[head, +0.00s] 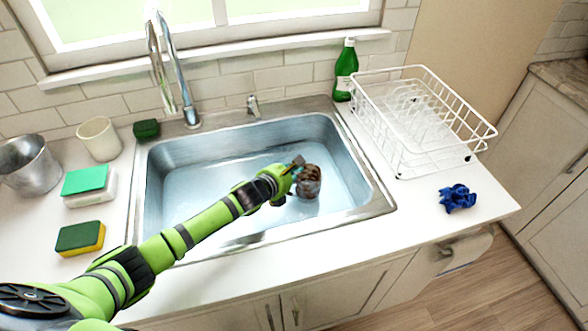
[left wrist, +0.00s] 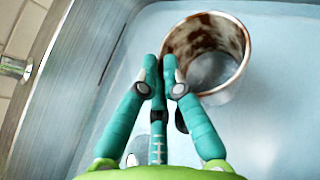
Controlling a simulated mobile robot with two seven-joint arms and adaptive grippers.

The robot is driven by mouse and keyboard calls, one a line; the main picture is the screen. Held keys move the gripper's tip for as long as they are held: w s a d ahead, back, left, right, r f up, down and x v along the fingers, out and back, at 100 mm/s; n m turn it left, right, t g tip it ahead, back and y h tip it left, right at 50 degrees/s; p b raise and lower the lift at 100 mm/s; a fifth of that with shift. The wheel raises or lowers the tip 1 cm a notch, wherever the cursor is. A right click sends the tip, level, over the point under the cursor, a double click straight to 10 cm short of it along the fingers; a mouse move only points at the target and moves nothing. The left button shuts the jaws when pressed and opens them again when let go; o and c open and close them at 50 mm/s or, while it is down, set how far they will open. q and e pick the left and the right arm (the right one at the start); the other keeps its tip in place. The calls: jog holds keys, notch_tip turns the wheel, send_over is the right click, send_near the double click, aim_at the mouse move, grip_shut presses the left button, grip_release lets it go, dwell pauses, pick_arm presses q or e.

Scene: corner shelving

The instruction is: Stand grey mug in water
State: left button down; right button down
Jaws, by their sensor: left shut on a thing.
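The grey mug (head: 309,188) is in the right half of the sink, with brown stains on its inner wall. In the left wrist view the mug (left wrist: 225,80) shows its round opening, and it looks roughly upright. My left gripper (head: 292,168) reaches into the sink from the left. In the left wrist view its fingers (left wrist: 162,72) are closed together at the mug's near-left wall, shut on it. The sink (head: 375,195) holds pale blue water (head: 200,190). I cannot tell for sure whether the mug's base touches the sink floor. My right gripper is out of view.
A chrome tap (head: 188,105) rises behind the sink. Left are a metal pot (head: 28,165), a cream cup (head: 100,138) and sponges (head: 80,238). Right are a green bottle (head: 345,72), a white dish rack (head: 410,165) and a blue cloth (head: 457,198). The sink's left half is free.

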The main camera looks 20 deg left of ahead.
pick_arm(q)
jog(key=c, duration=1.4)
grip_release()
jog(key=shift+o, duration=0.2)
jog(key=shift+s+r, duration=0.1)
jog(key=shift+s, duration=0.05)
jog(key=v, duration=1.1)
jog(key=shift+s+r, duration=0.2)
jog(key=shift+s, duration=0.15)
jog(key=shift+a, duration=0.1)
